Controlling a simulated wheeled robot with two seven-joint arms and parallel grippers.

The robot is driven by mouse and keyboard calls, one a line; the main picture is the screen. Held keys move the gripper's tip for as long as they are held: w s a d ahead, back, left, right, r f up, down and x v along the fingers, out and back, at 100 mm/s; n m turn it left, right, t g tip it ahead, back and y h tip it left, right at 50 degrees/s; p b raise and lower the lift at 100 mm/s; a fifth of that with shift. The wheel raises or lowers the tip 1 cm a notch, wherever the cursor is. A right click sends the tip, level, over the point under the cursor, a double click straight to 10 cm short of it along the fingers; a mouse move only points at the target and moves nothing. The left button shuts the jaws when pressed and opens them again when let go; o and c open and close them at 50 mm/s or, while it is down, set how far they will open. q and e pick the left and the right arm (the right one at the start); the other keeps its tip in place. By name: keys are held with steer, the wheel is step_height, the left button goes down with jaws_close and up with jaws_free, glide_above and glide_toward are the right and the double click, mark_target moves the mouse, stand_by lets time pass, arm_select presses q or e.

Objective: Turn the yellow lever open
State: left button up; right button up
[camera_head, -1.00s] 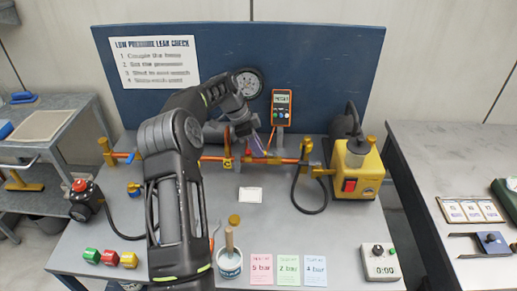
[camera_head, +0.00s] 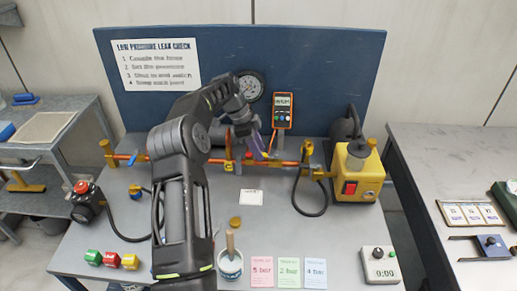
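A copper-orange pipe (camera_head: 205,158) runs across the bench in front of the blue board. A small upright yellow piece (camera_head: 228,151) stands on it, just left of my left gripper. Another yellow fitting (camera_head: 308,150) sits further right on the pipe. Which of these is the yellow lever is too small to tell. My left gripper (camera_head: 261,151) points down at the pipe between the two, close to a small red part (camera_head: 249,156). Its purple-grey fingers are small here, and I cannot tell whether they are apart or touch anything. My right gripper is out of view.
A yellow pump (camera_head: 358,170) with a black hose stands at the right. A gauge (camera_head: 250,86) and an orange meter (camera_head: 283,112) are behind the pipe. A pot with a brush (camera_head: 230,262) and coloured cards (camera_head: 288,272) lie in front. Side benches flank the table.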

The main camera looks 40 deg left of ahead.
arm_select(q)
steer(key=shift+s+a+r, duration=0.1)
steer(key=shift+a+r, duration=0.05)
steer(key=shift+r, duration=0.3)
steer(key=v, duration=0.4)
steer(key=shift+b, duration=0.4)
steer(key=shift+p+v, duration=0.9)
steer(key=shift+v, duration=0.05)
steer(key=shift+s+a+r+p, duration=0.1)
steer(key=shift+s+r+p, duration=0.05)
steer(key=shift+r+p, duration=0.35)
steer(key=shift+f, duration=0.1)
